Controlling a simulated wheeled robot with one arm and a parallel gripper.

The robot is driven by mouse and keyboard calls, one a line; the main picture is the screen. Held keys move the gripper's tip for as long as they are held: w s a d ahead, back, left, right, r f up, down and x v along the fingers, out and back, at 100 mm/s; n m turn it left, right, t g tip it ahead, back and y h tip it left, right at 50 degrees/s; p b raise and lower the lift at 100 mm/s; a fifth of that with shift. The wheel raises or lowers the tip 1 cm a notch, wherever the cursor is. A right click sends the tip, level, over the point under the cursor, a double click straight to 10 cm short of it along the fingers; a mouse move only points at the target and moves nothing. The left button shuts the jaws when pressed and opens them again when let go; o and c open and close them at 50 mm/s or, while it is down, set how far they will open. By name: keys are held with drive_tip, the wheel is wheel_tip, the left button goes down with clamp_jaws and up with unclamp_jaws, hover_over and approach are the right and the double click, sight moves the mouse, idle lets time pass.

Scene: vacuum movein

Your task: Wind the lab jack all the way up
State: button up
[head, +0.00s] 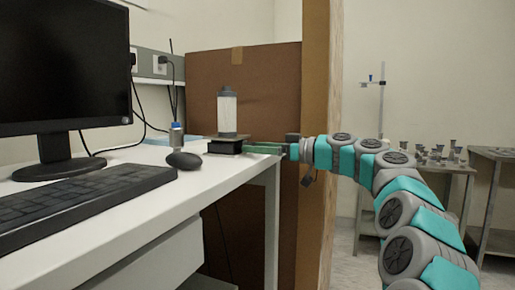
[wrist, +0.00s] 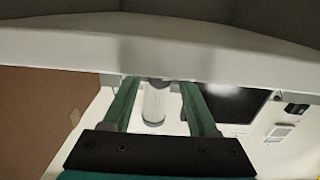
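The lab jack (head: 226,146) sits low on the white desk near its far right corner, a dark body under a flat top plate. A pale cylinder with a grey cap (head: 228,112) stands upright on it. My gripper (head: 250,148) points left from the desk's right side, its green fingertips at the jack's right side. In the wrist view, my gripper (wrist: 160,84) has its two fingers clearly apart, with the cylinder (wrist: 155,103) showing between and beyond them. I cannot make out the jack's knob, or whether the fingers touch the jack.
A black mouse (head: 184,160), a keyboard (head: 80,198) and a monitor (head: 62,75) stand left on the desk (head: 150,200). A small bottle with a blue top (head: 177,134) is left of the jack. A brown panel (head: 245,80) rises behind. Metal tables stand back right.

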clamp_jaws()
idle(0.3)
drive_tip(key=shift+r+m+p, duration=0.1)
drive_tip(key=shift+m+p, duration=0.4)
drive_tip(key=shift+m, duration=1.1)
drive_tip(key=shift+o, duration=0.9)
unclamp_jaws()
drive_tip(key=shift+d, duration=0.1)
drive_tip(key=v, duration=0.7)
drive_tip(key=shift+d+b, duration=0.3)
drive_tip(key=shift+d, duration=0.05)
